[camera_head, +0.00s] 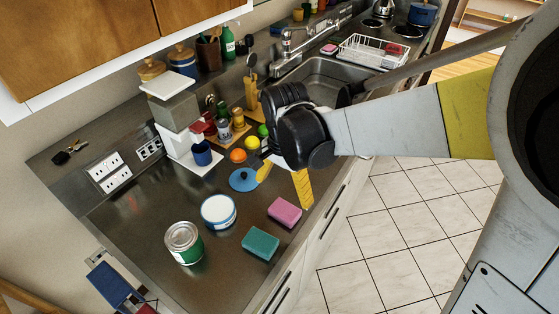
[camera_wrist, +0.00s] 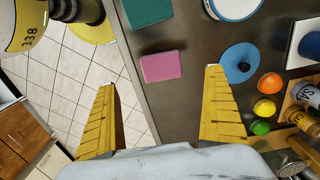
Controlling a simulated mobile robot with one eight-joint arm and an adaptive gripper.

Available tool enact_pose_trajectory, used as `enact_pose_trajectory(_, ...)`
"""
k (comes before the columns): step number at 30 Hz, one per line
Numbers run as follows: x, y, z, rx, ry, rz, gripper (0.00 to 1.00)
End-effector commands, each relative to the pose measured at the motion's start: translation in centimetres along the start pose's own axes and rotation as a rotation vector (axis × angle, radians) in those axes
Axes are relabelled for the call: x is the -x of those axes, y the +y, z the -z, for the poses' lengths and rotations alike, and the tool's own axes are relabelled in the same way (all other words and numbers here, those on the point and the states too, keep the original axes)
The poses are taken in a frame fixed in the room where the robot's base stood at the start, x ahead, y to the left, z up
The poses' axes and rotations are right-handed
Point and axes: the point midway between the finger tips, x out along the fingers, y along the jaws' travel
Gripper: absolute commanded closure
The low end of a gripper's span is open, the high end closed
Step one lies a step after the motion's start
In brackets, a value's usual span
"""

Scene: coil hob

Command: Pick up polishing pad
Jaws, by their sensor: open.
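No label shows which thing is the polishing pad. A pink rectangular pad (camera_head: 285,212) lies flat near the counter's front edge; it also shows in the wrist view (camera_wrist: 160,67). A teal pad (camera_head: 260,243) lies nearby, and shows at the top of the wrist view (camera_wrist: 148,10). A round blue disc with a dark knob (camera_head: 238,184) lies farther back; in the wrist view the disc (camera_wrist: 234,54) is beside the right fingertip. My gripper (camera_head: 284,180) is open and empty above the counter. In the wrist view, the pink pad appears between and slightly beyond its yellow fingertips (camera_wrist: 160,78).
A white tub with a blue rim (camera_head: 218,211) and a green-labelled can (camera_head: 184,243) stand left of the pads. Orange (camera_head: 238,155), yellow and green fruits, bottles and a white appliance with a blue mug (camera_head: 201,154) are behind. Tiled floor (camera_head: 400,230) lies beyond the front edge.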

Motion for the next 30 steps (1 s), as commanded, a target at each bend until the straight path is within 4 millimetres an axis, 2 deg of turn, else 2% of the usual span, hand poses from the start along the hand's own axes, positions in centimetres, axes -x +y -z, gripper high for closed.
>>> enact_pose_trajectory(6,-4.0,0.0,0.1,-0.002,-0.001,-0.001,0.00)
enact_pose_trajectory(14,-5.8,0.0,0.2,-0.002,0.000,0.000,0.00)
enact_pose_trajectory(22,-9.8,-0.1,1.0,-0.002,0.000,0.000,0.00)
enact_pose_trajectory(25,-10.6,-0.1,1.0,-0.001,0.000,0.000,0.00)
enact_pose_trajectory(30,-10.4,-0.1,0.9,-0.001,0.000,0.000,0.00)
